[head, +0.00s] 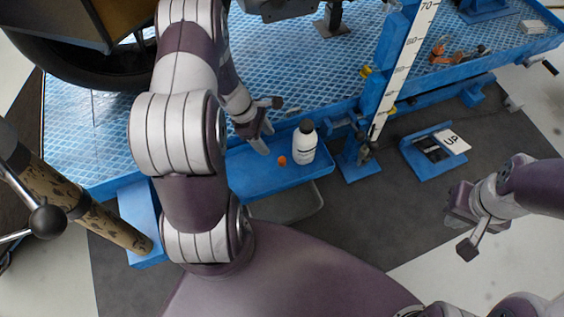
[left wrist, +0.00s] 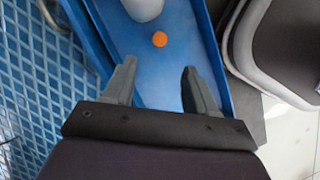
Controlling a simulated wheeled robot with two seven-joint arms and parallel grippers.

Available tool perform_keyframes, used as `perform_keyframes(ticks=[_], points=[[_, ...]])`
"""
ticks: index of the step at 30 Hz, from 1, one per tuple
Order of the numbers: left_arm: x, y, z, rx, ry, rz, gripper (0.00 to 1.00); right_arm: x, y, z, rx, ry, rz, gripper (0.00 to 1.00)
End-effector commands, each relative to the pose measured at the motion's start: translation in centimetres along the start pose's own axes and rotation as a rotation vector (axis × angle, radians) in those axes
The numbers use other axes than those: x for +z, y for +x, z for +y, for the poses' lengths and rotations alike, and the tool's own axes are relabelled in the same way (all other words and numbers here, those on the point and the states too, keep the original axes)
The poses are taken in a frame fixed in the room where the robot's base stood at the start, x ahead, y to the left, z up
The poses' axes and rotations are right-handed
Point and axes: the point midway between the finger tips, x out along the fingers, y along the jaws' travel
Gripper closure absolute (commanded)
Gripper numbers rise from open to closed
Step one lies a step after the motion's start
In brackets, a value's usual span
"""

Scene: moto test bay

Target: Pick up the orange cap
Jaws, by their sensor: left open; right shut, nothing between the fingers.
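The small orange cap (head: 282,160) lies on the blue tray (head: 258,181), just left of a white bottle (head: 304,143) with a dark top. In the left wrist view the cap (left wrist: 160,39) lies on the blue surface, beyond and between my fingertips, with the bottle (left wrist: 143,8) just past it. My left gripper (head: 262,142) is open and empty, above the tray and to the left of the cap; its fingers also show in the left wrist view (left wrist: 157,77). My right gripper (head: 459,232) is shut and empty, far to the right, away from the tray.
A blue platform with mesh texture (head: 110,140) carries a large dark wheel (head: 85,70). A vertical ruler post (head: 405,65) stands right of the bottle. A blue holder with an UP card (head: 452,141) sits on the floor. Small orange and dark items (head: 440,55) lie at the upper right.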

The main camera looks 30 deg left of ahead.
Motion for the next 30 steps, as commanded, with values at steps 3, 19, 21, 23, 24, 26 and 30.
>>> perform_keyframes(ticks=[3,19,21,23,24,26,30], points=[[-0.3,3.7,0.0,-0.002,0.005,0.001,0.43,0.3,2.6,0.0,0.000,0.000,-0.001,1.00],[0.1,10.9,-0.2,-0.001,0.011,0.003,0.43,0.9,7.6,0.0,0.000,0.000,-0.001,1.00],[0.2,10.8,-0.2,-0.001,0.010,0.003,0.43,0.9,7.4,0.0,0.000,0.000,-0.001,1.00],[0.3,10.6,-0.2,-0.001,0.010,0.003,0.43,0.8,7.2,0.0,0.000,0.000,0.000,1.00],[0.3,10.6,-0.2,-0.001,0.010,0.003,0.43,0.8,7.2,0.0,0.000,0.000,0.000,1.00],[0.3,10.6,-0.2,-0.001,0.010,0.003,0.53,0.8,7.2,0.0,0.000,0.000,0.000,1.00],[0.3,10.6,-0.2,-0.001,0.011,0.003,0.99,0.8,7.2,0.0,0.000,0.000,0.000,1.00]])
